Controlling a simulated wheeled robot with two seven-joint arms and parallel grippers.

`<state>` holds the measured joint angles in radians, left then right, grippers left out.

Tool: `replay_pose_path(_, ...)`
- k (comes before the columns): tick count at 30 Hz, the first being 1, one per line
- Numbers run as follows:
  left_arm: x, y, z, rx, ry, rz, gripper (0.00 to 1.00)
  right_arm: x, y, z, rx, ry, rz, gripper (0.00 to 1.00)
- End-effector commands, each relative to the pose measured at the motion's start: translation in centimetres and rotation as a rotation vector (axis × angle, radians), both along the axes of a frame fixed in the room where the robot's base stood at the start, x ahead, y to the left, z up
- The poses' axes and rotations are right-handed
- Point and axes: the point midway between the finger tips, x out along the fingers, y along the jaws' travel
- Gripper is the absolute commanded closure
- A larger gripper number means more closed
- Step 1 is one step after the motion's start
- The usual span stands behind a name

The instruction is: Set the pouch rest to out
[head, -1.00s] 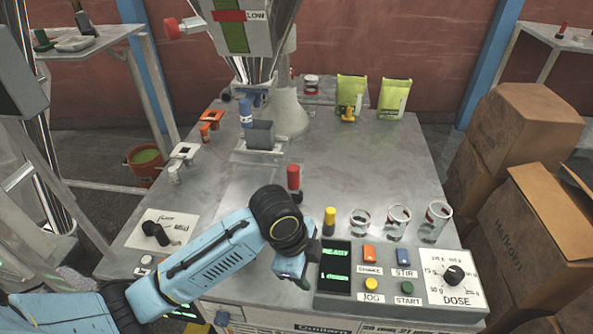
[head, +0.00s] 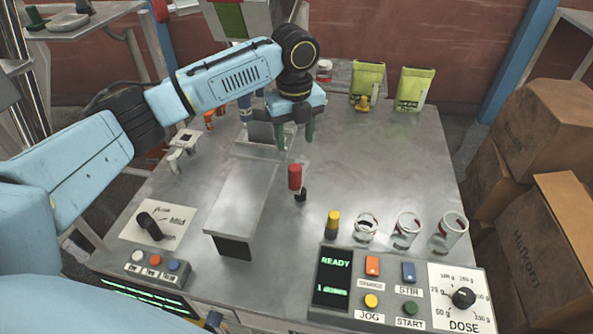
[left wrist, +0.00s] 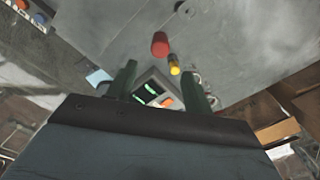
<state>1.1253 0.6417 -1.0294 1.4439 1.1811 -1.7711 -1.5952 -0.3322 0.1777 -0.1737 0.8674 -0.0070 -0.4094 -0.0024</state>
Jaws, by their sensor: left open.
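A long grey slab (head: 240,200) with a dark front end lies along the table in front of the filler; I cannot tell for certain that it is the pouch rest. A red-capped knob (head: 295,177) stands upright to its right, with a small black piece at its foot. My left gripper (head: 290,135) is open and empty, pointing down above the table behind the knob, near the grey block under the filler. In the left wrist view the knob (left wrist: 160,45) lies beyond the open fingers, apart from them. My arm hides part of the filler. My right gripper is not in view.
A control panel (head: 345,310) with a READY screen and dose dial is at the front right. A yellow-topped bottle (head: 333,223) and glass jars stand behind it. Green pouches (head: 413,90) stand at the back. A black lever (head: 150,225) is at the left.

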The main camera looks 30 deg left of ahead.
Motion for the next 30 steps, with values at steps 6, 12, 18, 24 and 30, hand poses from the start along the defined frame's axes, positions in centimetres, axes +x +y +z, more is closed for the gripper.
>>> replay_pose_path(6,-0.1,0.0,-4.6,0.002,0.002,0.001,0.49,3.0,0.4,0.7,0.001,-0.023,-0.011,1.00)
replay_pose_path(12,-0.1,0.0,-8.2,0.001,0.002,0.002,0.49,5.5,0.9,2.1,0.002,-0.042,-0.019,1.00)
replay_pose_path(18,-0.1,0.0,-10.7,0.001,0.000,0.002,0.49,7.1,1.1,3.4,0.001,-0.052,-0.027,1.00)
replay_pose_path(24,-0.1,0.0,-11.7,0.001,-0.001,0.001,0.49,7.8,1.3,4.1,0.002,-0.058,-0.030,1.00)
replay_pose_path(30,-0.1,0.0,-11.8,0.001,-0.001,0.001,0.49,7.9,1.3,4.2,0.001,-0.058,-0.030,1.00)
